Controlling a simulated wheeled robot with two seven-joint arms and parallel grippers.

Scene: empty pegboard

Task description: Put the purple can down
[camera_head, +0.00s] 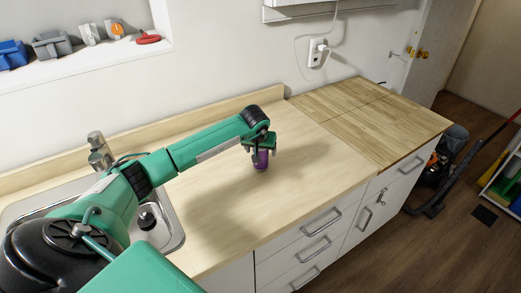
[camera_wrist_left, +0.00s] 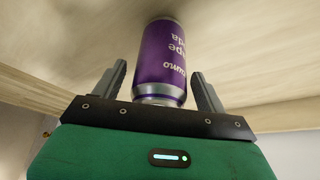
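The purple can (camera_wrist_left: 165,58) stands upright between the two fingers of my left gripper (camera_wrist_left: 160,80) in the left wrist view. A narrow gap shows between the left finger and the can; the right finger is very close to it. The far end of the can seems to meet the wooden surface. In the head view the can (camera_head: 262,160) is directly under my left gripper (camera_head: 260,146), over the light wooden counter (camera_head: 210,205), its upper part hidden by the fingers. My right gripper is not in view.
A sink with a faucet (camera_head: 98,150) lies at the left, partly behind my arm. The counter around the can is clear. A butcher-block section (camera_head: 385,115) lies to the right. A wall outlet (camera_head: 317,50) with a cable is behind it.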

